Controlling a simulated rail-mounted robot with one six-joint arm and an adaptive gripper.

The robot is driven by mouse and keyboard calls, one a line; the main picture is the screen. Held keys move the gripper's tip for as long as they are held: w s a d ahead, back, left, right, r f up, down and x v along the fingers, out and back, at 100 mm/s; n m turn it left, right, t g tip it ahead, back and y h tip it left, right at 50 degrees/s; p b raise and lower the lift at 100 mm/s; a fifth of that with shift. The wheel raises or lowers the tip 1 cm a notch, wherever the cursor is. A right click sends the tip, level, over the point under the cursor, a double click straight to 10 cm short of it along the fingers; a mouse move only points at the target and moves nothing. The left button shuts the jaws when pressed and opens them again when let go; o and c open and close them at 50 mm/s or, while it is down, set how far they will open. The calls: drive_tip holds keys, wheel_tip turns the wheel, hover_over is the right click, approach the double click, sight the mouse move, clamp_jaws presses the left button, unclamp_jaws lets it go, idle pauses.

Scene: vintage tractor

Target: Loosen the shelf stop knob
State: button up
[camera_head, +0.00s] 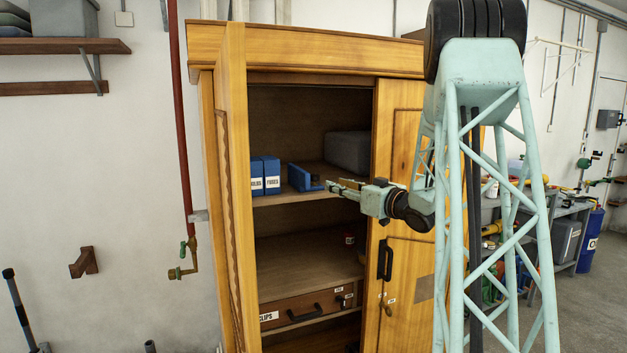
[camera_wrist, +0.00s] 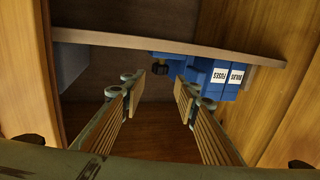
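A small dark knob (camera_wrist: 160,69) sits at the front of a blue piece (camera_head: 300,178) on the upper shelf (camera_head: 285,198) of the wooden cabinet. It looks like the shelf stop knob, but I see no label on it. My gripper (camera_head: 338,185) is open and empty, in front of the shelf and to the right of the blue piece. In the wrist view, which is upside down, the knob lies beyond and between my gripper's open fingertips (camera_wrist: 160,84). A gap remains between the fingers and the knob.
Blue boxes, one labelled FUSES (camera_head: 272,177), stand left of the blue piece. A grey box (camera_head: 347,152) sits deeper on the shelf. The cabinet's open left door (camera_head: 235,200) and right door (camera_head: 403,270) flank the opening. A drawer labelled CLIPS (camera_head: 290,310) is below.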

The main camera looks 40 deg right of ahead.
sight(318, 179)
drive_tip(key=shift+w+d, duration=0.15)
drive_tip(key=shift+w, duration=6.7)
drive_tip(key=shift+c, duration=0.7)
drive_tip(key=c, duration=0.4)
